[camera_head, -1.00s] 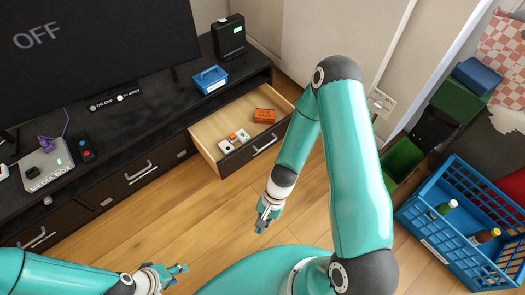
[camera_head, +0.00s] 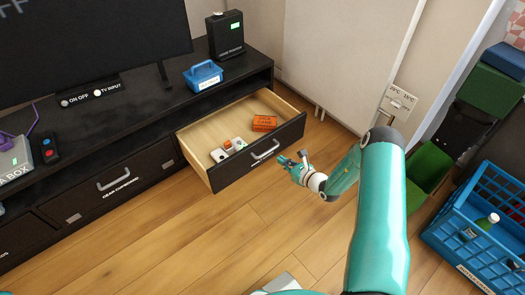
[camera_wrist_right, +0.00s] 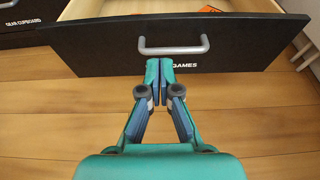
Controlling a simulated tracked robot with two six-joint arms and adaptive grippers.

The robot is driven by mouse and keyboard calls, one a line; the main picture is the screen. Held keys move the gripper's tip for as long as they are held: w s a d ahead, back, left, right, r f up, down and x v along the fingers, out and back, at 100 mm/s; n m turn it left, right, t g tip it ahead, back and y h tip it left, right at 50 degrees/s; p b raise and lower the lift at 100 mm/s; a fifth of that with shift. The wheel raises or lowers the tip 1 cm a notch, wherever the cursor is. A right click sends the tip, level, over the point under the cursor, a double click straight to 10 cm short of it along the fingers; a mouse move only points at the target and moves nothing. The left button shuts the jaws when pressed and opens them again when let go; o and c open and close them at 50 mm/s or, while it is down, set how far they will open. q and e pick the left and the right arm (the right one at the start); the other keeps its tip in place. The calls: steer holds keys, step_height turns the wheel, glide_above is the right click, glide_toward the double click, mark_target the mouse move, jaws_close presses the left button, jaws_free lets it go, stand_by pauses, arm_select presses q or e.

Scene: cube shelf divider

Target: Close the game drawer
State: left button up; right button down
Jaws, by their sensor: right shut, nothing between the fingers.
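The game drawer (camera_head: 225,178) is pulled out of the dark TV cabinet, its wooden inside showing. My right gripper (camera_head: 283,160) is shut and empty, just in front of the drawer front. In the wrist view its fingertips (camera_wrist_right: 159,62) lie just below the handle; whether they touch the front I cannot tell. My left gripper is out of view.
A closed drawer labelled "GEAR CUPBOARD" (camera_head: 120,184) is left of the open one. A blue caddy (camera_head: 204,75) and a black box (camera_head: 226,36) stand on the cabinet top. A blue crate (camera_head: 475,235) and a green bin (camera_head: 428,165) stand right.

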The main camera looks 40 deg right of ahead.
mark_target(258, 144)
steer(key=b+x, duration=0.4)
steer(key=x, duration=0.7)
steer(key=shift+a+r+b, duration=0.15)
steer(key=shift+r+b, duration=0.05)
steer(key=shift+b, duration=0.15)
steer(key=shift+w+a+r, duration=0.1)
steer(key=shift+w+r, duration=0.05)
steer(key=shift+w, duration=0.55)
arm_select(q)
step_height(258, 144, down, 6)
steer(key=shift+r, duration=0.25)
